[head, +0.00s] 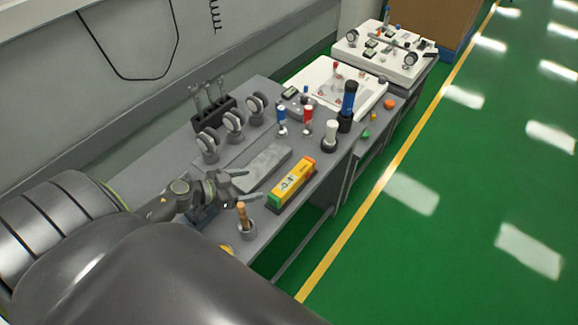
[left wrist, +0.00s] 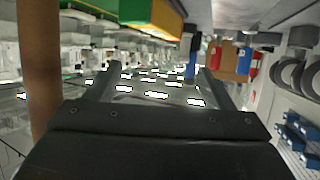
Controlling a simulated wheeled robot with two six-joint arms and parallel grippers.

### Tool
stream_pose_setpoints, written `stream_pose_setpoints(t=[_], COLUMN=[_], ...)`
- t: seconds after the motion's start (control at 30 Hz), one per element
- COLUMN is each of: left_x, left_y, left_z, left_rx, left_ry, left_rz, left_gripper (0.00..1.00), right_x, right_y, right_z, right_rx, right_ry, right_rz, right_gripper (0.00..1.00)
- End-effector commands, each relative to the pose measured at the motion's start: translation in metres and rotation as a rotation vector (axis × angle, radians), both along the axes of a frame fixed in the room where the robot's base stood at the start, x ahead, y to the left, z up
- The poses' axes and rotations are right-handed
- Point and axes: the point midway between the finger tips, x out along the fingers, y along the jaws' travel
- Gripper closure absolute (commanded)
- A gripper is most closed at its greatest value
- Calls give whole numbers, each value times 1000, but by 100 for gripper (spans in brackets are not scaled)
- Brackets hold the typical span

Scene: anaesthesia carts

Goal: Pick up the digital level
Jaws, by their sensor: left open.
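The digital level (head: 292,186) is a yellow bar with a green end, an orange end and a display that seems to read -0.4. It lies on the grey cart top near its right edge. It also shows at the top of the left wrist view (left wrist: 150,12), above and ahead of my fingers. My left gripper (head: 246,185) is open and empty, just left of the level's green end and apart from it. Its two spread fingers show in the left wrist view (left wrist: 160,72) with nothing between them. My right gripper is not in view.
A wooden handle (head: 242,214) stands in a grey cup close to my left gripper; it also shows at the left of the left wrist view (left wrist: 40,70). A flat grey plate (head: 262,168) lies behind the level. Gauges (head: 233,122), a blue torch (head: 348,101) and a white-topped item (head: 330,134) stand farther back.

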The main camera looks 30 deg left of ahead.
Motion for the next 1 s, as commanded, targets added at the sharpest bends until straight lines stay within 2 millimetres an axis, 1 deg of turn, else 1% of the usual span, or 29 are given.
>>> stream_pose_setpoints(t=[0.03, 0.13, 0.23, 0.33, 0.5, 0.67, 1.0], left_x=[11, 28, 46, 62, 76, 80, 106], left_y=[-6, -14, -23, -31, -38, -40, -55], left_z=[-8, -17, -26, -32, -38, -40, -58], left_rx=[-2, -1, 0, 1, 1, 3, 3], left_ry=[-6, -5, -5, -5, -2, -2, -5], left_rz=[0, 1, 0, 1, 1, 1, 0], left_gripper=[24, 24, 24, 24, 24, 24, 24], right_x=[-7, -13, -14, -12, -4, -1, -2], right_y=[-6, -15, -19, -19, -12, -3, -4], right_z=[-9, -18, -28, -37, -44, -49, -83], right_rx=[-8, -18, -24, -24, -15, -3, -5], right_ry=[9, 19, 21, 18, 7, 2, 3], right_rz=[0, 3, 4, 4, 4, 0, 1], right_gripper=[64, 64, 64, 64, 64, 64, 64])
